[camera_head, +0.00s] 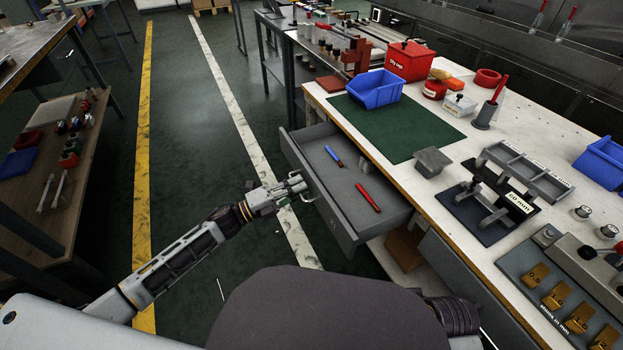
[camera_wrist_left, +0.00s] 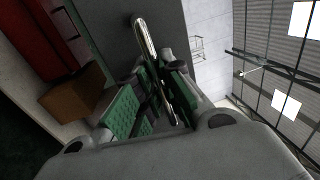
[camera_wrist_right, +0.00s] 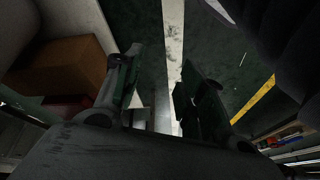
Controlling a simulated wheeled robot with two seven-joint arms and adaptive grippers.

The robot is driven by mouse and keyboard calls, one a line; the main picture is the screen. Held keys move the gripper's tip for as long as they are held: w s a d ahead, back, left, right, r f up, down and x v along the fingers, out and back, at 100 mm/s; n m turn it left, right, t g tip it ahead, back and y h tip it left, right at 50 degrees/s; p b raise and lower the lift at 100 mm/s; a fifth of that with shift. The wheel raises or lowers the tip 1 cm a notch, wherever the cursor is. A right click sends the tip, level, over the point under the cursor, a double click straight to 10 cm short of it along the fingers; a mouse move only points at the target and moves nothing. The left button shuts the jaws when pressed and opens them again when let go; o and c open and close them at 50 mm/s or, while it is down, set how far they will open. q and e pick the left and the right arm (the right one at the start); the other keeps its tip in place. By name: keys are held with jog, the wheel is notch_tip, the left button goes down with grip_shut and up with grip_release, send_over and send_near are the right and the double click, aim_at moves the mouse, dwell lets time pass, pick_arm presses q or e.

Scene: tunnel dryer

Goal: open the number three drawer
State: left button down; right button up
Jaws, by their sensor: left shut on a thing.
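A grey drawer (camera_head: 338,190) stands pulled out from under the workbench, with its inside showing. A blue pen (camera_head: 334,156) and a red pen (camera_head: 368,197) lie in it. A faint mark on its front is too small to read. My left gripper (camera_head: 296,188) is at the drawer front, shut on its metal handle. In the left wrist view the bright bar handle (camera_wrist_left: 152,60) passes between the green-padded fingers (camera_wrist_left: 155,98). My right gripper (camera_wrist_right: 165,95) shows only in its wrist view, with fingers apart and nothing between them.
The white workbench (camera_head: 450,225) carries a green mat (camera_head: 400,130), a blue bin (camera_head: 375,89), a red box (camera_head: 408,61) and fixtures. A brown box (camera_head: 405,248) sits below the bench. A shelf cart (camera_head: 45,190) stands at left; the floor between is clear.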

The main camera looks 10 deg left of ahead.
pick_arm(q)
jog(key=r+p+v, duration=0.1)
jog(key=v, duration=0.5)
jog(key=shift+s+a, duration=0.3)
pick_arm(e)
jog(key=shift+s+d+f, duration=0.1)
jog(key=shift+d+f, duration=0.15)
jog(key=shift+d, duration=0.1)
pick_arm(q)
jog(key=c, duration=1.5)
grip_release()
jog(key=shift+a, duration=0.1)
jog(key=shift+v, duration=5.9)
